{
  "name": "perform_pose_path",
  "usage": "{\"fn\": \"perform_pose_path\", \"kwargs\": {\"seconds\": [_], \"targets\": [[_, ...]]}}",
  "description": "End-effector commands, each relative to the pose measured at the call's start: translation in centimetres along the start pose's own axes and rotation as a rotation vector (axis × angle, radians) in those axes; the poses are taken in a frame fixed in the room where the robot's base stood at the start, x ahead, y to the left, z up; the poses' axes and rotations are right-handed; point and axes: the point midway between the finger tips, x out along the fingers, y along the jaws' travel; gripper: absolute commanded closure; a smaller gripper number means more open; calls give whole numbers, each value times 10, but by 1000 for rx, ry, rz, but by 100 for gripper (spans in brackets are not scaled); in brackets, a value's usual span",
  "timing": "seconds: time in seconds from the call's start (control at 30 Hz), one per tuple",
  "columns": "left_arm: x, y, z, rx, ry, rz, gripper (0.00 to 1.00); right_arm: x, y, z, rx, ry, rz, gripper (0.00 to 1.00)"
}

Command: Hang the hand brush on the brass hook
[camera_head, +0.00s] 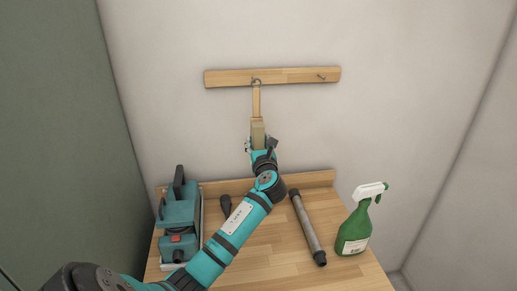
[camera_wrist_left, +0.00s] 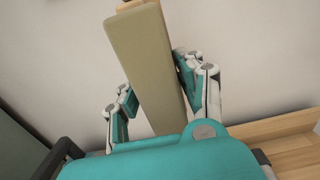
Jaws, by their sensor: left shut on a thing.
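The hand brush (camera_head: 257,104) is upright in front of the wall, its pale wooden handle pointing up and its greenish-beige head below. My left gripper (camera_head: 259,146) is shut on the head; in the left wrist view the gripper (camera_wrist_left: 158,95) has a finger on each side of the brush (camera_wrist_left: 147,60). A small ring (camera_head: 256,82) shows at the handle's top, in front of the wooden rail at its left-hand hook position. Whether it is around a hook or only in front of one I cannot tell. Another hook (camera_head: 321,77) stands at the rail's right, bare. My right gripper is not seen.
The wooden rail (camera_head: 290,76) is on the wall above the wooden worktop (camera_head: 280,255). On the worktop are a teal power tool (camera_head: 178,215) at left, a dark-handled tool (camera_head: 225,206), a grey tube (camera_head: 307,228) and a green spray bottle (camera_head: 355,230) at right.

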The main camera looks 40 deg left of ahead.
Motion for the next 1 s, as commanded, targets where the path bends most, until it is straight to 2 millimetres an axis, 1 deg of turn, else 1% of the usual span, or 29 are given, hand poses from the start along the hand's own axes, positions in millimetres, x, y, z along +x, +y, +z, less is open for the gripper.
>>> {"fn": "perform_pose_path", "kwargs": {"seconds": [0.03,0.1,0.27,0.47,0.7,1.0], "targets": [[4,0,-1,-1,-3,1,100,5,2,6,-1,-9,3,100],[8,1,-2,-1,-2,2,100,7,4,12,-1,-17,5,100],[17,0,-3,-2,-2,1,100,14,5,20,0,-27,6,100],[29,1,-4,0,-2,2,100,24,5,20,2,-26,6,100],[39,0,-8,0,-2,1,100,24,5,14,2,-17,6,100],[42,0,-11,0,-2,0,100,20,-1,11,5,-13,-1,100]]}}
